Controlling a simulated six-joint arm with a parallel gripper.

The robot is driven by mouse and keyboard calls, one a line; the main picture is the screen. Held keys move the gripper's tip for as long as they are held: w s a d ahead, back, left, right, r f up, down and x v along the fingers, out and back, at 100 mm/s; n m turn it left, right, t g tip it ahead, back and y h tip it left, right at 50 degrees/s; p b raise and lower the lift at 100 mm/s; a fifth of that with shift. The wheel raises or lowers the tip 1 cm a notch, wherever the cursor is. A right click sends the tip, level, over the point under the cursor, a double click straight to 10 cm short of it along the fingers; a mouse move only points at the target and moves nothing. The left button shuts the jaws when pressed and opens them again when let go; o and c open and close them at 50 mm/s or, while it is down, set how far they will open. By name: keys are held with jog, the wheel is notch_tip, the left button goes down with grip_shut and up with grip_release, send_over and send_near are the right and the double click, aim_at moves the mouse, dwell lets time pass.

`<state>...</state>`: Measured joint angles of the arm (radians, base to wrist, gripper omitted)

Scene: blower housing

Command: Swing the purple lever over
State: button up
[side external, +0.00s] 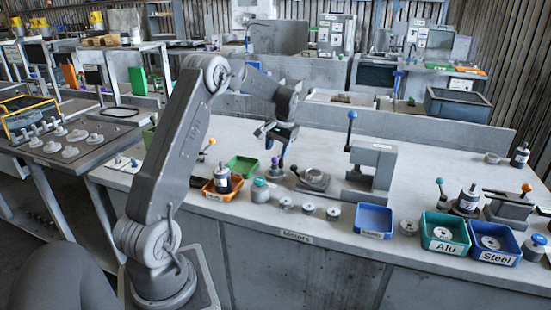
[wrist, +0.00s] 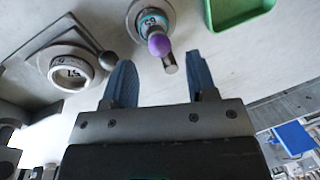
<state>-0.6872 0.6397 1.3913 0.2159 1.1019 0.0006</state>
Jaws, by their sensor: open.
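The purple lever's ball knob (wrist: 158,45) shows in the wrist view, in front of a round grey base with a teal-marked centre. A short metal pin (wrist: 170,65) is beside the knob. In the side view the purple knob (side external: 274,161) is small, just below my gripper (side external: 277,146). My gripper is open, and in the wrist view its two blue fingers (wrist: 158,62) stand apart, with the knob in the gap between them as seen from the camera. Nothing is held. I cannot tell whether either finger touches the lever.
A grey clamp-like fixture with a round dial (wrist: 72,70) is at the left in the wrist view. A green tray (side external: 241,166) and an orange tray (side external: 222,190) stand near the lever. A blue-handled press (side external: 372,165) stands to the right. Blue tray (side external: 373,220) is at the front.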

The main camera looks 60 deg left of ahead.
jog(key=shift+s+a+f, duration=0.15)
jog(key=shift+a+f, duration=0.05)
jog(key=shift+f, duration=0.8)
jog(key=shift+s+a+f, duration=0.1)
jog(key=shift+a+f, duration=0.05)
jog(key=shift+f, duration=0.85)
jog(key=shift+c, duration=0.2)
jog(key=c, duration=0.8)
jog(key=shift+c, duration=0.2)
